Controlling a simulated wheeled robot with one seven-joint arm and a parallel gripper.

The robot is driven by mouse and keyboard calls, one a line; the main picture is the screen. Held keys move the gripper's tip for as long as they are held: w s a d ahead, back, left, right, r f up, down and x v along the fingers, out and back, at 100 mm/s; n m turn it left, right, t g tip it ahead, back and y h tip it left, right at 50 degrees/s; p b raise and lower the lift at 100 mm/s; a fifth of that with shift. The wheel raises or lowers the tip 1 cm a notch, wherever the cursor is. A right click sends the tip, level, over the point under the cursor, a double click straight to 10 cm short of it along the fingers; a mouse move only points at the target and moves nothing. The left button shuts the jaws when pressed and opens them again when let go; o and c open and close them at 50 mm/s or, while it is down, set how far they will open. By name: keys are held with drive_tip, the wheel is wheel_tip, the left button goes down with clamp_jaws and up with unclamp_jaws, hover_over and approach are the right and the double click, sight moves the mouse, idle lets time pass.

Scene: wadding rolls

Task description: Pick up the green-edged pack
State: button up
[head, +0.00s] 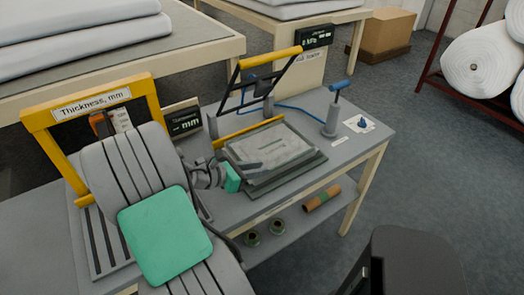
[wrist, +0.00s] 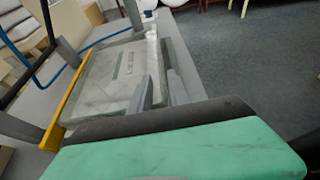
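The pack (head: 272,146) is a flat, pale, see-through slab lying on a dark grey-green plate on the bench. The fingers look open.
A yellow bar (head: 248,131) and a black frame with a yellow handle (head: 270,57) stand behind the pack. A blue-handled post (head: 332,115) is to its right. A yellow thickness gauge frame (head: 92,100) stands left. A lower shelf (head: 290,232) holds small rolls.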

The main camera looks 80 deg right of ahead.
sight(281, 163)
drive_tip(key=x, duration=0.7)
drive_tip(key=shift+s+d+r, duration=0.2)
drive_tip(key=shift+s+r, duration=0.05)
drive_tip(key=shift+s, duration=0.05)
drive_tip(key=shift+w+a, duration=0.1)
clamp_jaws()
